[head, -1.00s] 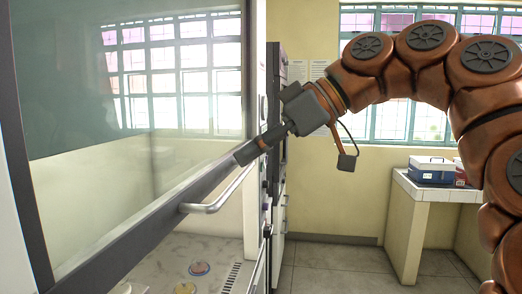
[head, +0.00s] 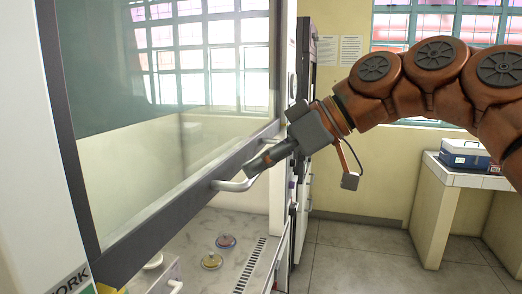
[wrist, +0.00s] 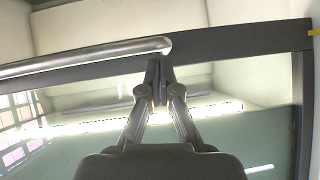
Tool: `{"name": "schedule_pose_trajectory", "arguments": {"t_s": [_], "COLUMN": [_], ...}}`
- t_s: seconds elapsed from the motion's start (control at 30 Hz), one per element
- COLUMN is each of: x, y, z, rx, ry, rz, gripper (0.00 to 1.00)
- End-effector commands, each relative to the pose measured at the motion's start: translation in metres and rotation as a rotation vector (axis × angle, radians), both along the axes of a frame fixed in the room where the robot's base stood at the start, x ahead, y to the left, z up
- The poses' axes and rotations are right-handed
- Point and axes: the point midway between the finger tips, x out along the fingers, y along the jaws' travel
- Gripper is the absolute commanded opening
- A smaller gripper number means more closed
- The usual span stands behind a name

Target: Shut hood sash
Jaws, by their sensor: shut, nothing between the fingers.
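The hood sash is a glass pane (head: 180,165) in a dark frame, raised, with open space under its bottom rail (head: 135,243). A pale bar handle (head: 236,185) sticks out from that rail. My gripper (head: 251,171) is shut and empty, its tips at the right part of the handle. In the wrist view the shut fingertips (wrist: 159,64) lie just below the right end of the handle (wrist: 85,56), in front of the dark rail (wrist: 235,45). I cannot tell whether they touch the handle or rail.
Inside the hood, on the pale work surface (head: 205,226), lie a reddish-blue dish (head: 226,241) and a yellowish dish (head: 211,260). A vent grille (head: 250,265) runs along the front edge. A bench (head: 462,176) with a blue-white box (head: 464,154) stands at right. Floor between is clear.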

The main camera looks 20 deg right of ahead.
Motion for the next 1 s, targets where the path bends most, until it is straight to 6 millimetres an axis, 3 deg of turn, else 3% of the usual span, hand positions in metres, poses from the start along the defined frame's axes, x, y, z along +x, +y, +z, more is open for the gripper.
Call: {"name": "schedule_pose_trajectory", "arguments": {"t_s": [0.73,1.0], "x": [0.0,0.0], "y": [0.002,0.002], "z": [-0.012,-0.047], "rx": [0.0,-0.001], "ry": [-0.001,0.002], "rz": [0.0,0.002], "gripper": [0.0,0.0]}}
